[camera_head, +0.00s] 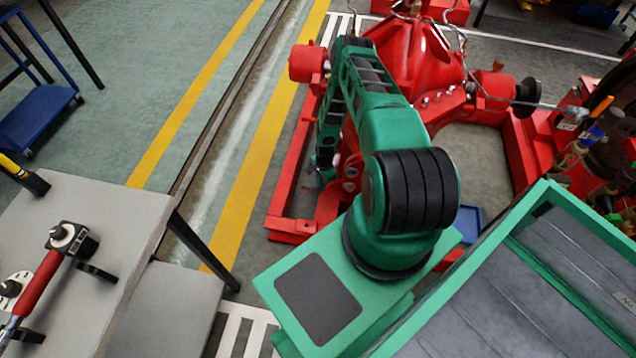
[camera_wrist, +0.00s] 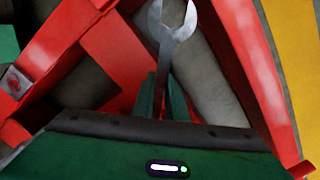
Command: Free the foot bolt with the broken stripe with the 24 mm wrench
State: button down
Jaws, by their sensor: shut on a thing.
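My gripper (camera_wrist: 162,92) is shut on a grey open-ended wrench (camera_wrist: 171,30). The wrench stands out beyond the fingers with its forked jaw at the top of the wrist view. Behind the jaw are red frame members and grey floor, and I see no bolt in the jaw. A grey fitting (camera_wrist: 12,80) sits on the red frame at the left; I cannot tell whether it is a foot bolt. No broken stripe can be made out. In the head view my arm reaches down beside the red pumpset (camera_head: 415,55), and the wrench is too small to make out there.
The red base frame (camera_head: 290,226) surrounds the work area. A grey table (camera_head: 120,210) at the left carries a red-handled tool (camera_head: 42,282). A blue tray (camera_head: 470,215) lies behind my arm. A blue trolley (camera_head: 38,120) stands far left. Floor between table and frame is clear.

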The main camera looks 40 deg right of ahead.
jog(key=shift+s, duration=0.1)
dwell(0.3)
jog(key=shift+r, duration=0.7)
jog(key=w+d+m, duration=0.5)
jog(key=w+m, duration=0.4)
jog(key=w, duration=0.2)
jog(key=shift+w+d, duration=0.4)
dwell(0.3)
